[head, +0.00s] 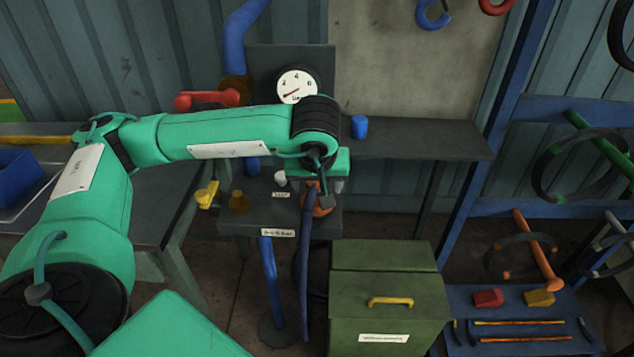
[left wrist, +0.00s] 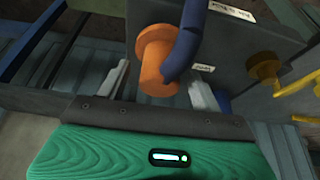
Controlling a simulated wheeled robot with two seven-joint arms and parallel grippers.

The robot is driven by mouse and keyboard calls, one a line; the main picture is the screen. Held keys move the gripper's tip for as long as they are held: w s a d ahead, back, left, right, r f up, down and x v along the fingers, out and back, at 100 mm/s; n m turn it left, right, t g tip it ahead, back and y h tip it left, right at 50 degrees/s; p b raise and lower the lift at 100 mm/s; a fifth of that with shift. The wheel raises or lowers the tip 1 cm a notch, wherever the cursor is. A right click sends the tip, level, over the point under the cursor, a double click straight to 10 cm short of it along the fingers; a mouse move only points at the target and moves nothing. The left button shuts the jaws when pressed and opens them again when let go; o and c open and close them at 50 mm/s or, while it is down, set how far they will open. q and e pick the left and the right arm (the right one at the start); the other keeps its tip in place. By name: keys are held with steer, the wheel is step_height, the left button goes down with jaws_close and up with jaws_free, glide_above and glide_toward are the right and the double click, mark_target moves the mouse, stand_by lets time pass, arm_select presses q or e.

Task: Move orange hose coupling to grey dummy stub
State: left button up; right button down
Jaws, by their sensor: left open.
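The orange hose coupling (head: 316,203) is on the grey bench stand, with a dark blue hose (head: 305,262) hanging from it; the hand partly covers it in the head view. In the left wrist view the coupling (left wrist: 155,58) shows large, between the two spread fingers. My left gripper (head: 312,182) is open and right above or around the coupling; I cannot tell whether it touches. A pale grey piece (head: 281,178) shows above a small label; I cannot tell whether it is the grey dummy stub or a finger. My right gripper is out of view.
A brass fitting (head: 239,202) and a yellow handle (head: 207,194) are left of the coupling. A gauge (head: 297,86) and red lever (head: 208,98) stand behind my arm. A green box (head: 388,299) stands in front at right. A blue cup (head: 359,127) is on the shelf.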

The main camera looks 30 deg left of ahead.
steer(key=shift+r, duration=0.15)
arm_select(q)
steer(key=shift+v, duration=0.8)
steer(key=v, duration=1.2)
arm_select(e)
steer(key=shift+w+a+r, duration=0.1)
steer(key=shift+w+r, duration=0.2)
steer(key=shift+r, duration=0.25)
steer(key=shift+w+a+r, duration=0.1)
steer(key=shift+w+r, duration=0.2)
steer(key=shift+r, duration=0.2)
arm_select(q)
steer(key=shift+r, duration=0.1)
